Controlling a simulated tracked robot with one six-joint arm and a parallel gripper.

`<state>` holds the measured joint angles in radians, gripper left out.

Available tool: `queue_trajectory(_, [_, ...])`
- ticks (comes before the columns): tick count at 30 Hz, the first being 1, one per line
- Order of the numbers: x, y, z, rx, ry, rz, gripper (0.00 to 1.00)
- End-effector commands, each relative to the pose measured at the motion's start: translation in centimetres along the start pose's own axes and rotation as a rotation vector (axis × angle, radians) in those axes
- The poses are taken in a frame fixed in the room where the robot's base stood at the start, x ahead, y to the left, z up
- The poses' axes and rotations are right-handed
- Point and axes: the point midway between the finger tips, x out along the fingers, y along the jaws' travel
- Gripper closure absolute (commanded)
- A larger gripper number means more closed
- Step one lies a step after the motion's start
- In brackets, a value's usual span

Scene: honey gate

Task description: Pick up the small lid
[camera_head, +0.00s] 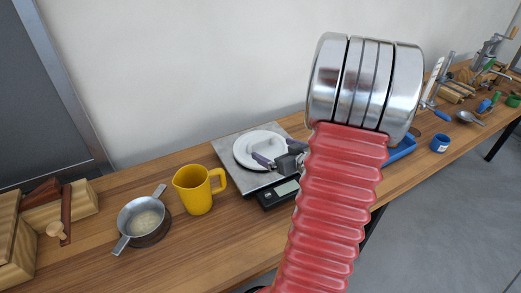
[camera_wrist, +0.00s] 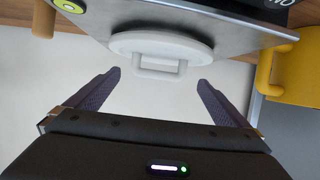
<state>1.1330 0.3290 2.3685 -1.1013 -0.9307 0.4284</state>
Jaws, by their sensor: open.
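The small lid is a white disc (camera_head: 248,142) with a raised loop handle. It lies flat on the square metal plate of a kitchen scale (camera_head: 226,151). In the wrist view the lid (camera_wrist: 135,42) and its handle (camera_wrist: 158,73) are near the top middle. My gripper (camera_head: 280,152) is open above the lid and hides part of it in the head view. I cannot tell the exact height gap.
A yellow jug (camera_head: 195,192) stands left of the scale. Left of it is a metal pan (camera_head: 136,211) with handles. Wooden pieces (camera_head: 72,203) lie at far left. A blue cup (camera_head: 440,143) and tools are at right. A wall runs behind the wooden bench.

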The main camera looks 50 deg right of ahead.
Motion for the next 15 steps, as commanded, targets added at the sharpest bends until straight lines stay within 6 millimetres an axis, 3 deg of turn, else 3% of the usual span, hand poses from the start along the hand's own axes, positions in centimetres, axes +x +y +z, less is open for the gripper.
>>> queue_trajectory(6, [2.0, 0.0, 0.0, 0.0, 0.001, 0.0, 0.0])
queue_trajectory(15, [2.1, 0.0, 0.0, 0.0, 0.001, 0.001, 0.0])
